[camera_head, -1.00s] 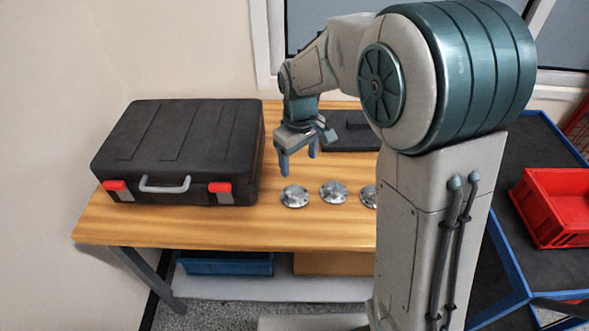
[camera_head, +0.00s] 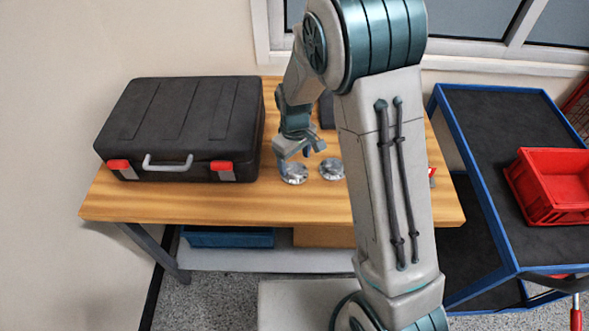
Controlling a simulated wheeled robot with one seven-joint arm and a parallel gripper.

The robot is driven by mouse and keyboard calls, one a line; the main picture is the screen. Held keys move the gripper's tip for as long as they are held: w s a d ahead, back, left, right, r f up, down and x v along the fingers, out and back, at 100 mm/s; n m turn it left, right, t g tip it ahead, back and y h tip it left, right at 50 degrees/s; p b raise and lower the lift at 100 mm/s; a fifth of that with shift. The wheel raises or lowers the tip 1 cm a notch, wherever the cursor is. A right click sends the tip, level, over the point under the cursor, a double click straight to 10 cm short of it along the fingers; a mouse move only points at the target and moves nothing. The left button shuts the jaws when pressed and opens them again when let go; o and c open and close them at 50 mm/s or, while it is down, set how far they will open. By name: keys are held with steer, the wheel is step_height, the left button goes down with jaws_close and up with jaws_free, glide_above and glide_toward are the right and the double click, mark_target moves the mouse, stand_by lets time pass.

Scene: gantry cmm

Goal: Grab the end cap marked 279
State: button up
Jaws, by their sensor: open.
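Two round silver end caps show on the wooden table (camera_head: 230,205). The left end cap (camera_head: 294,178) lies right under my gripper, and the other end cap (camera_head: 332,170) lies just to its right. Their markings are too small to read, so I cannot tell which is 279. My gripper (camera_head: 297,160) is open and points down, with its fingers just above or around the left cap; I cannot tell whether they touch it. My arm hides the table to the right of the second cap.
A large black case (camera_head: 182,125) with red latches stands on the table left of my gripper. A blue-edged cart (camera_head: 500,130) with a red bin (camera_head: 548,190) stands at the right. A blue bin (camera_head: 228,238) sits under the table. The table's front strip is clear.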

mark_target(294, 168)
steer(key=shift+f, duration=1.55)
steer(key=c, duration=1.2)
steer(key=shift+r, duration=0.15)
